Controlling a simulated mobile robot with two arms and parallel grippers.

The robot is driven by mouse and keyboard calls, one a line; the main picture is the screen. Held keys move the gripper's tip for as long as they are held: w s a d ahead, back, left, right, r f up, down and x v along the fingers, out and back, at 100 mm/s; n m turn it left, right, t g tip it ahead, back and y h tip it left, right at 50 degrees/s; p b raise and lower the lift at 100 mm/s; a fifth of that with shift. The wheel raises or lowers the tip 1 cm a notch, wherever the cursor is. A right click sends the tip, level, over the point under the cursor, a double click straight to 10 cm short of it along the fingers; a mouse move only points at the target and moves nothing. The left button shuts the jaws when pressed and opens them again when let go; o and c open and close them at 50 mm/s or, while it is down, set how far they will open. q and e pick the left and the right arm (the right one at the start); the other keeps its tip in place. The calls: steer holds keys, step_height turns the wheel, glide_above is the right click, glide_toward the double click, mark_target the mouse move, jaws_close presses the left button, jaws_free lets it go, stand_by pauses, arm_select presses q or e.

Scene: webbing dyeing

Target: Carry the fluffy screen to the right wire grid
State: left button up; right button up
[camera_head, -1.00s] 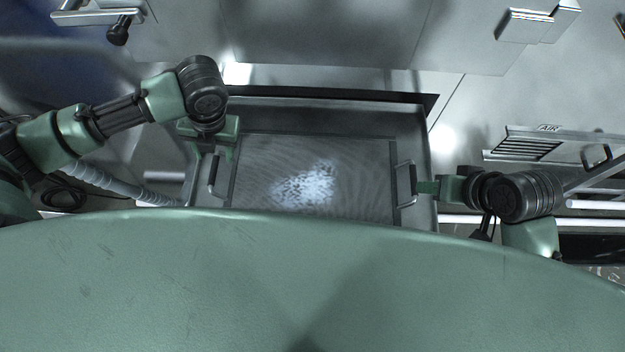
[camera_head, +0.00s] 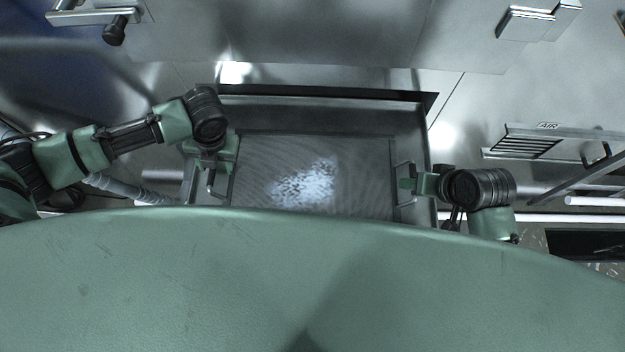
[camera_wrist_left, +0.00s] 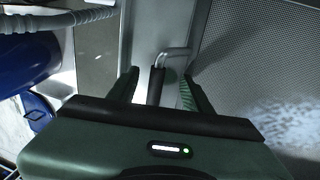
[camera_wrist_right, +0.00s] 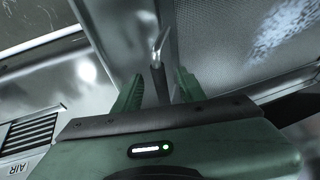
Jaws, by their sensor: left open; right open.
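The fluffy screen (camera_head: 260,165) is a framed grey mesh with a patch of white fluff in its middle. It lies in a metal tray-like recess in the head view, with a handle on each side. My left gripper (camera_head: 217,172) is open at the left handle; in the left wrist view the handle (camera_wrist_left: 157,82) stands between its fingers (camera_wrist_left: 158,90). My right gripper (camera_head: 407,184) is open at the right handle; in the right wrist view that handle (camera_wrist_right: 158,70) stands between its fingers (camera_wrist_right: 155,92). I cannot make out the right wire grid.
Metal panels lie beyond the recess (camera_head: 420,120). A vented panel marked AIR (camera_head: 545,145) is at the right, with pale rods (camera_head: 590,201) below it. A grey hose (camera_head: 130,190) runs at the left. My own green body covers the near part of the head view.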

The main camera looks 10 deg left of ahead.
arm_select(q)
steer(key=c, duration=0.9)
arm_select(e)
jaws_close()
arm_select(q)
jaws_close()
steer(key=shift+a, duration=0.1)
arm_select(e)
steer(key=shift+d, duration=0.1)
